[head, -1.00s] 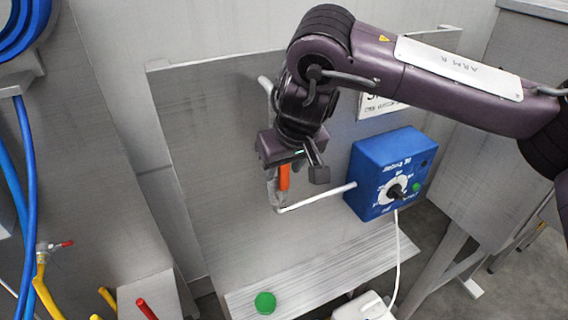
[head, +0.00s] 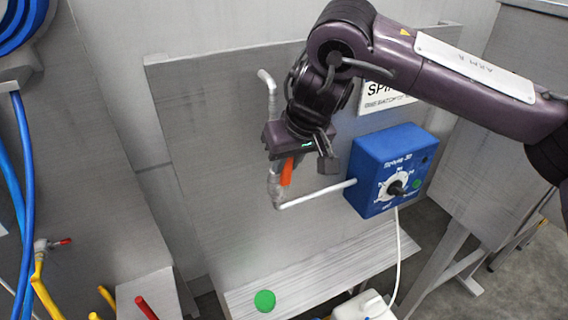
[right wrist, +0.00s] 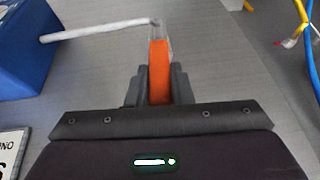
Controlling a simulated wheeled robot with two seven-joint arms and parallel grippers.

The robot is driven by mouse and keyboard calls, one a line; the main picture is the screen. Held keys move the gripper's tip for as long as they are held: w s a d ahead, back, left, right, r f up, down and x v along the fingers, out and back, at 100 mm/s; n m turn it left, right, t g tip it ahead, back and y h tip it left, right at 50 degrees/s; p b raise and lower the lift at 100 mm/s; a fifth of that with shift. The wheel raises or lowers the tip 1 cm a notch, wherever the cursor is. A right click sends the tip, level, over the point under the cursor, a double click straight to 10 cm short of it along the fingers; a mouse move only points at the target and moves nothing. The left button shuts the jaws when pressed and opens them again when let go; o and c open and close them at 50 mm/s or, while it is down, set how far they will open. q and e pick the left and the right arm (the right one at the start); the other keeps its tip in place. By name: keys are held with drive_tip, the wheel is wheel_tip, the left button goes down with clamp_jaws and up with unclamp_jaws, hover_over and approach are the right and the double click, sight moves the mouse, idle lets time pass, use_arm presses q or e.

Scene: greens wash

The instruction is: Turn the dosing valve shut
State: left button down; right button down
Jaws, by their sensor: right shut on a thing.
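The dosing valve sits on a thin pale pipe (head: 315,195) on the grey panel. Its orange lever (head: 287,172) leans slightly off the upright pipe, with its top to the right. My right gripper (head: 300,163) is shut on the lever, covering its upper part. In the right wrist view the orange lever (right wrist: 159,72) stands between the two dark fingers, its far end by the pipe (right wrist: 100,30). The valve body is a grey fitting (head: 274,185), partly hidden behind the lever and gripper. My left gripper is not in view.
A blue dosing box (head: 388,165) with a dial is right of the valve. A white sign (head: 385,95) is partly behind my right arm. A green disc (head: 265,300) lies on the ledge below. Blue hoses (head: 25,180) and yellow and red pipes are at left.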

drive_tip(key=shift+w+d+f+m+g+y+b, duration=0.3)
drive_tip(key=shift+d+y+b, duration=0.3)
drive_tip(key=shift+d+y, duration=0.25)
drive_tip(key=shift+w+d+f+m+g+y+b, duration=0.15)
drive_tip(key=shift+w+d+f+g+y+b, duration=0.15)
drive_tip(key=shift+d+y+b, duration=0.5)
drive_tip(key=shift+w+d+f+m+g+y+b, duration=0.35)
drive_tip(key=shift+d+y, duration=0.2)
drive_tip(key=shift+y, duration=0.5)
drive_tip(key=shift+r, duration=0.1)
drive_tip(key=c, duration=1.3)
unclamp_jaws()
drive_tip(key=shift+b+v, duration=0.45)
drive_tip(key=shift+v, duration=3.45)
